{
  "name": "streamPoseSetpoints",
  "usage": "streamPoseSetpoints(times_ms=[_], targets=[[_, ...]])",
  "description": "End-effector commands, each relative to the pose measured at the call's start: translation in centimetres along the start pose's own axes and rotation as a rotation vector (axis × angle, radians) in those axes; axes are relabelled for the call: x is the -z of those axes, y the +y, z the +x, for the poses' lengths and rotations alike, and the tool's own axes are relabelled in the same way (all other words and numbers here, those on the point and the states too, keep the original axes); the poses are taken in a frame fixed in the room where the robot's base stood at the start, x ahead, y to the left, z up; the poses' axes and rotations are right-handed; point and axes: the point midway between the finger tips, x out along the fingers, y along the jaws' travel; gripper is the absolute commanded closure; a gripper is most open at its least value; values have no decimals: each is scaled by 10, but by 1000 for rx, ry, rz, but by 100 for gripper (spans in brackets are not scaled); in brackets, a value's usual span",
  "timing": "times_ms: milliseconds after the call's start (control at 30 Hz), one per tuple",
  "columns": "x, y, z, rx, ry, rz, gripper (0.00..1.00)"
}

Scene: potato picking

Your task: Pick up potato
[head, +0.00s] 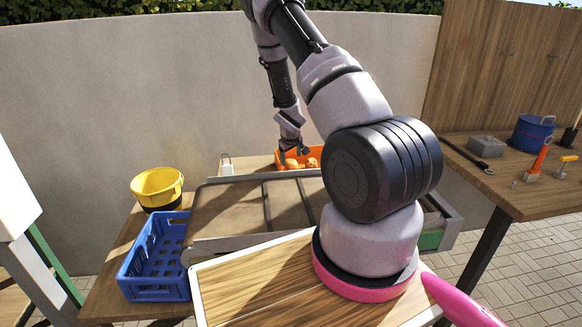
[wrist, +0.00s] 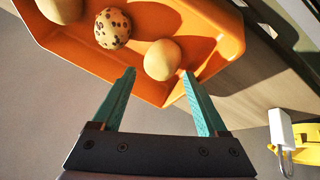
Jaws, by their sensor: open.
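An orange crate (head: 314,152) stands at the back of the table, and it fills the upper part of the wrist view (wrist: 222,35). Several round potatoes lie in it. In the wrist view I see a plain tan potato (wrist: 162,60), a dark-speckled potato (wrist: 112,28) and another plain one (wrist: 60,9) cut by the top edge. My gripper (wrist: 158,73) is open and empty, its teal fingertips on either side of the near edge of the plain tan potato. I cannot tell whether they touch it. In the head view my gripper (head: 293,152) is small, over the crate's left part.
A blue crate (head: 158,262) and a yellow bucket (head: 157,184) stand left of a conveyor-like bed (head: 228,212). A white object with a metal loop (wrist: 281,132) is right of my gripper. A side table at right holds a blue pot (head: 531,134) and tools.

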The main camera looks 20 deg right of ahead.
Motion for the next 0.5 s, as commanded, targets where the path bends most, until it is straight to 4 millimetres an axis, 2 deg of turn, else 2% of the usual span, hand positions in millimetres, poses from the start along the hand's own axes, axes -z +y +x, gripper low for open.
streamPoseSetpoints(times_ms=[300,500], targets=[[-2,-3,44,0,-3,1,24],[-1,-3,49,1,-2,1,24]])
